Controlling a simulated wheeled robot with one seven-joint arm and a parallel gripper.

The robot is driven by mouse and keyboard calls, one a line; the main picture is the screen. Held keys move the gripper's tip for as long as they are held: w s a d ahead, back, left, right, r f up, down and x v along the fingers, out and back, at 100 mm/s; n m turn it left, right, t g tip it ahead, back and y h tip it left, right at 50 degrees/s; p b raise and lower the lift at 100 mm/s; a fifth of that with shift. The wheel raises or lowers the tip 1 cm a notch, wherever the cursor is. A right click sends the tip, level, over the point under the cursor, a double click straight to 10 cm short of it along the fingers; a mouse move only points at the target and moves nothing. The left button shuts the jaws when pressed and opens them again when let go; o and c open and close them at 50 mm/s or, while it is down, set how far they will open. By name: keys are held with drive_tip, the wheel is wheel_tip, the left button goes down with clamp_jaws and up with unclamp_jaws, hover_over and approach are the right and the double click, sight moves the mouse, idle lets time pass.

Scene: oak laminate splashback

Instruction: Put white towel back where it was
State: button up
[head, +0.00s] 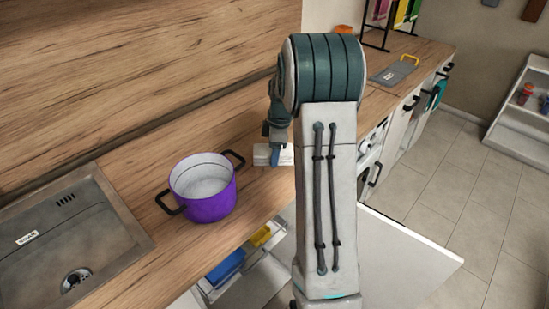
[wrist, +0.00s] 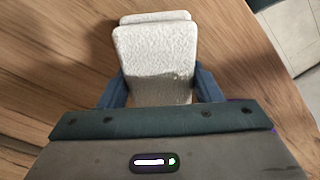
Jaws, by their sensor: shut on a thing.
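The white towel (wrist: 155,60) is a folded, fuzzy block between the two blue fingers of my gripper (wrist: 160,90) in the wrist view. The gripper is shut on it. A second white edge shows just beyond the towel's far end; I cannot tell whether it is another fold or a separate piece. In the head view the towel (head: 262,155) is at or just above the wooden counter, right of the purple pot, partly hidden by my arm. My gripper (head: 275,157) points down there. I cannot tell whether the towel touches the counter.
A purple pot (head: 203,190) stands on the counter (head: 140,165) left of the towel. A sink (head: 65,245) is at the lower left. An open drawer (head: 250,275) with blue and yellow items is below the counter. A grey board (head: 395,72) lies farther back.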

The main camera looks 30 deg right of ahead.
drive_tip(key=shift+f+p, duration=0.35)
drive_tip(key=shift+f, duration=1.5)
drive_tip(key=shift+f, duration=0.1)
drive_tip(key=o, duration=0.9)
